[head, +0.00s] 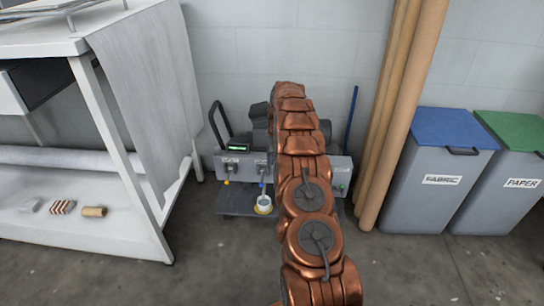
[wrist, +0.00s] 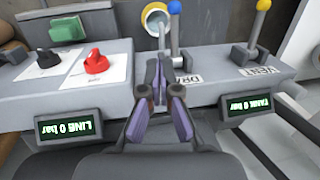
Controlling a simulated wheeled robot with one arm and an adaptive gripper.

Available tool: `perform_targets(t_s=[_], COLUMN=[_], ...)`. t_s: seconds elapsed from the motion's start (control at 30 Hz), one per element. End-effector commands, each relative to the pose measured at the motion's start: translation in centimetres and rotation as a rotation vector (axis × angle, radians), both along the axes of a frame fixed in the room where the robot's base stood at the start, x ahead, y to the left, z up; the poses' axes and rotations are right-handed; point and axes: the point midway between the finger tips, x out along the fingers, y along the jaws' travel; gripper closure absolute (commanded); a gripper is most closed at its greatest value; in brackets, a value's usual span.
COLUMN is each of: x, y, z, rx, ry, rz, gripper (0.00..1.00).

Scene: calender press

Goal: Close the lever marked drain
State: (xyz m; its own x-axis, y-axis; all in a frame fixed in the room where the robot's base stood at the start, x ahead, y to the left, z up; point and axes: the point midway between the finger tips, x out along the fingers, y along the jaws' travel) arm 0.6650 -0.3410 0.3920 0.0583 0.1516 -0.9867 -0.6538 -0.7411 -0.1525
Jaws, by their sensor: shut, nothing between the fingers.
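The drain lever (wrist: 174,32), with a blue knob, shows at the top middle of the wrist view, beyond my fingertips. It points away from the grey panel towards the top edge. Its DRAIN label (wrist: 188,79) is partly covered by a finger. My gripper (wrist: 158,66) is shut and empty, its tips just left of the label and below the lever's base in the picture. I cannot tell whether the tips touch the panel. In the head view my own arm hides the gripper and part of the grey press unit (head: 236,165).
A yellow-knobbed lever (wrist: 255,30) marked VENT stands right of the drain lever. A red knob (wrist: 96,62) and black knob (wrist: 47,59) sit left. Two displays, LINE (wrist: 69,125) and TANK (wrist: 247,107), read 0 bar. A yellow-rimmed cup (head: 264,205) stands below.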

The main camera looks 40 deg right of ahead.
Motion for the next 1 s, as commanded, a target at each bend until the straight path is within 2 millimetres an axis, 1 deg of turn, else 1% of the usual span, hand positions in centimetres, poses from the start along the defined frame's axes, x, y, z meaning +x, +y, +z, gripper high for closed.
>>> perform_targets(t_s=[0.03, 0.23, 0.37, 0.6, 0.8, 1.0], x=[0.0, 0.1, 0.0, -0.5, -0.6, -0.7], y=[0.2, 0.8, 1.6, 3.1, 3.7, 3.9], z=[-1.4, -5.0, -5.1, -6.3, -6.6, -6.7], rx=[0.001, 0.004, 0.001, 0.003, 0.001, 0.001], ry=[0.001, 0.007, 0.000, 0.002, 0.001, 0.001], rz=[0.000, 0.001, 0.001, -0.001, 0.000, 0.000], gripper=[1.00, 1.00, 1.00, 1.00, 1.00, 1.00])
